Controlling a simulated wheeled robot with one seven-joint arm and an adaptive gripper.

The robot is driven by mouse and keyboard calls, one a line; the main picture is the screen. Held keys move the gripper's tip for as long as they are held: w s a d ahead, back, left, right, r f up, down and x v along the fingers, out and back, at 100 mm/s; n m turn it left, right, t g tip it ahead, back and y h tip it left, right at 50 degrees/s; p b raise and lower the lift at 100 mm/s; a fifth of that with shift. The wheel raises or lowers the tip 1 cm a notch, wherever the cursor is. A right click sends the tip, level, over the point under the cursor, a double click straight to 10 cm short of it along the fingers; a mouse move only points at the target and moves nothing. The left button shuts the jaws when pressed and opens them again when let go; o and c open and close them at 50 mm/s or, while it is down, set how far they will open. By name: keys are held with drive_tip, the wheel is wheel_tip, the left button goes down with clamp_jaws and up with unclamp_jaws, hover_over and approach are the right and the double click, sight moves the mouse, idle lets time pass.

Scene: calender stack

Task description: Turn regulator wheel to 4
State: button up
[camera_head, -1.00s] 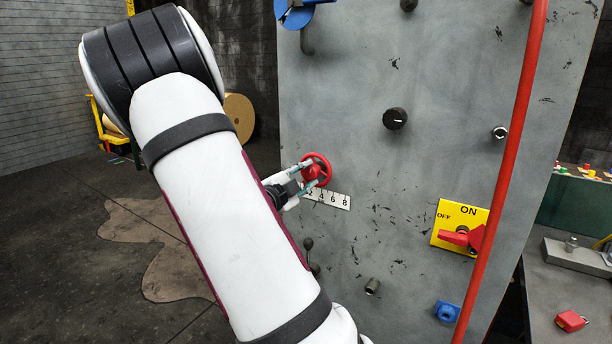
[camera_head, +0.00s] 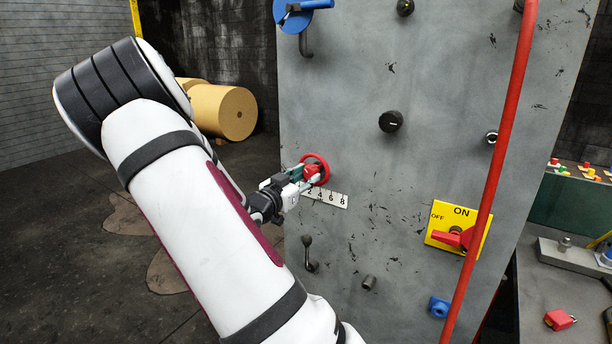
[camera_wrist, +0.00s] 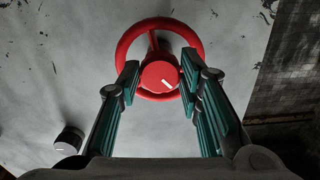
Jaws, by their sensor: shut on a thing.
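The red regulator wheel (camera_head: 326,168) is mounted on the grey panel. Its ring and round hub with a short white mark show in the wrist view (camera_wrist: 162,74). My gripper (camera_head: 306,174) reaches it from the left; in the wrist view its teal-padded fingers (camera_wrist: 160,80) are shut on the hub, one on each side, overlapping the lower ring. A white scale plate (camera_head: 325,197) with 2, 4, 6 and 8 is just below the wheel. Its left end is partly hidden by my gripper. I cannot tell which number the wheel points to.
A black knob (camera_head: 391,121) is up and right of the wheel; a yellow ON/OFF switch plate (camera_head: 440,219) is lower right. A red pipe (camera_head: 497,150) runs down the panel. A small dark lever (camera_head: 310,257) sticks out below the gripper. Open floor is at the left.

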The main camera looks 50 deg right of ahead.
drive_tip(key=n+p, duration=0.1)
drive_tip(key=n, duration=0.5)
drive_tip(key=shift+s, duration=0.1)
drive_tip(key=n, duration=0.6)
drive_tip(key=shift+s+n, duration=0.1)
drive_tip(key=shift+n, duration=0.3)
drive_tip(key=n, duration=0.6)
drive_tip(key=n+b, duration=0.1)
drive_tip(key=n, duration=0.4)
drive_tip(key=shift+r+n+b, duration=0.1)
drive_tip(key=shift+n+b, duration=0.2)
drive_tip(key=shift+n, duration=0.1)
drive_tip(key=n+b, duration=0.1)
drive_tip(key=n, duration=0.4)
drive_tip(key=shift+r, duration=0.2)
drive_tip(key=n+p, duration=0.1)
drive_tip(key=n, duration=0.3)
drive_tip(key=shift+r+n+p, duration=0.15)
drive_tip(key=shift+n+p, duration=0.25)
drive_tip(key=n+p, duration=0.6)
drive_tip(key=shift+r, duration=0.1)
drive_tip(key=n+p, duration=0.3)
drive_tip(key=n, duration=0.1)
drive_tip(key=shift+w+n+p, duration=0.2)
drive_tip(key=shift+n+p, duration=0.3)
drive_tip(key=shift+p, duration=0.1)
